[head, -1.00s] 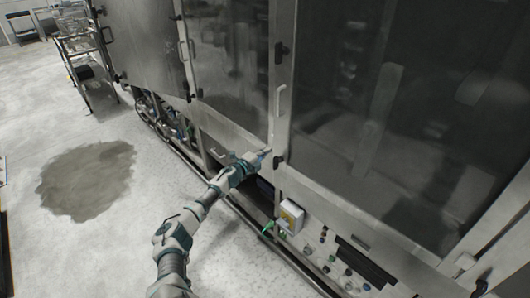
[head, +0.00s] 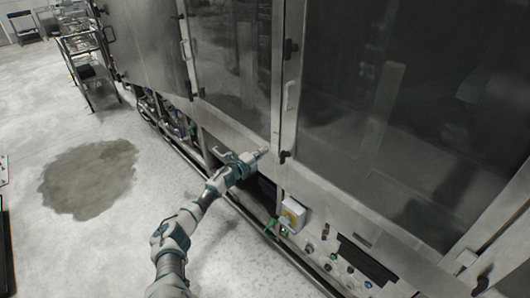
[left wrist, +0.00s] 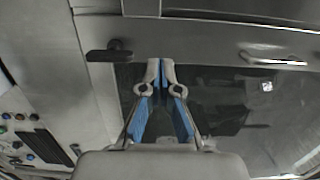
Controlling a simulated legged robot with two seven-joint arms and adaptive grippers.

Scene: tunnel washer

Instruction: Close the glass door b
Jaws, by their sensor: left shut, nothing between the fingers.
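A large glass door (head: 400,110) fills the right of the head view. A metal strip with a vertical handle (head: 290,96) and black latches (head: 284,157) runs along its left edge. A second, narrower glass door (head: 225,55) is to its left. The letter b is not visible, and I cannot tell how far either door stands open. My left gripper (head: 262,151) is shut and empty, close to the strip's lower part; contact is unclear. The left wrist view shows its fingertips (left wrist: 160,66) together, with a black latch (left wrist: 110,52) and a handle (left wrist: 272,59) beyond. My right gripper is not in view.
A control panel (head: 365,262) with knobs and a white box (head: 293,215) are below the doors. A metal door (head: 140,45) is at left. A wheeled rack (head: 88,70) stands beyond. Grey floor with a dark patch (head: 90,178) is open at left.

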